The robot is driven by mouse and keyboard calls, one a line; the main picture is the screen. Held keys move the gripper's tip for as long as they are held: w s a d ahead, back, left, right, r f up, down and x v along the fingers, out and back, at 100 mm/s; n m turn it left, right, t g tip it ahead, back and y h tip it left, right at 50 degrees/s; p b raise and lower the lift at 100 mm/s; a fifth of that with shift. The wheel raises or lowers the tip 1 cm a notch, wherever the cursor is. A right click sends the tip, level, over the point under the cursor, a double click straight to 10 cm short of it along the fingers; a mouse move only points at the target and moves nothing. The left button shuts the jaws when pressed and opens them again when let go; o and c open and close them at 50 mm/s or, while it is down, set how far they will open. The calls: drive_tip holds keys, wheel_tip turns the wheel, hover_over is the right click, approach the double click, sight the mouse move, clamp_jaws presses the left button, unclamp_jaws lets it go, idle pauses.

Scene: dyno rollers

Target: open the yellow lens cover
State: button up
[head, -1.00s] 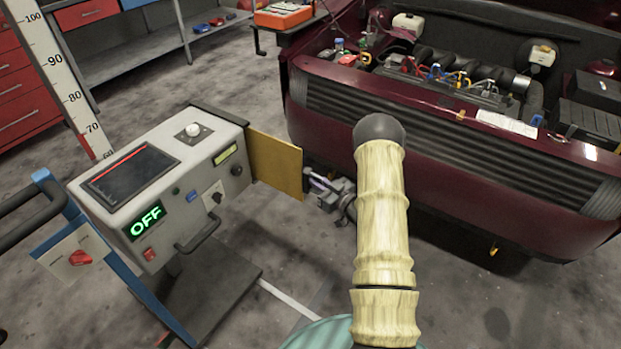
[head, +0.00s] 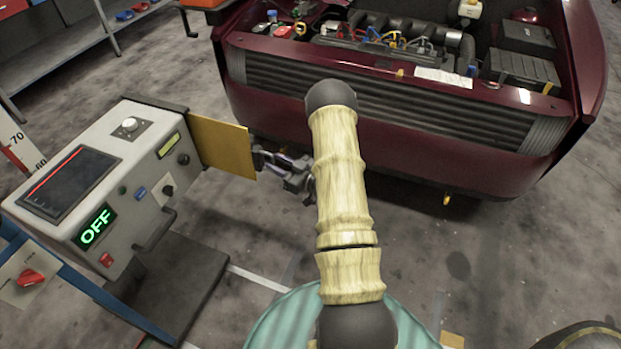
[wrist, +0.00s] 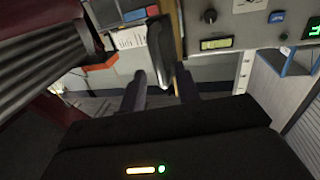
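The yellow lens cover (head: 222,147) is a flat panel at the right end of the grey headlight tester (head: 110,165). In the head view it stands out from the casing toward the car. My gripper (head: 284,168) is just right of the cover's outer edge, partly hidden by my arm. In the wrist view, the two fingers of my gripper (wrist: 158,78) are apart, with a dark rounded piece (wrist: 160,50) beside the cover's thin yellow edge (wrist: 178,30) between or just beyond them. Contact cannot be told.
The dark red car (head: 400,130), bonnet up, stands close behind my gripper. The tester carries a green OFF display (head: 95,229) and a black side handle (head: 155,232). A blue-framed stand with a red knob (head: 30,277) is at lower left. Grey floor is open at right.

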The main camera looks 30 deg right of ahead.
drive_tip(key=v, duration=1.3)
drive_tip(key=w+a+r+m+g+h, duration=0.1)
drive_tip(key=w+a+r+g+h, duration=0.4)
drive_tip(key=w+r+g+h, duration=0.25)
drive_tip(key=s+a+r+m+g, duration=0.2)
drive_tip(key=s+a+r+g, duration=0.15)
drive_tip(key=s+a, duration=0.45)
drive_tip(key=s+a+r+m+g, duration=0.25)
drive_tip(key=s+a+r, duration=0.35)
drive_tip(key=s, duration=0.5)
wheel_tip(320, 180, up, 18)
drive_tip(key=p, duration=2)
drive_tip(key=shift+w, duration=0.35)
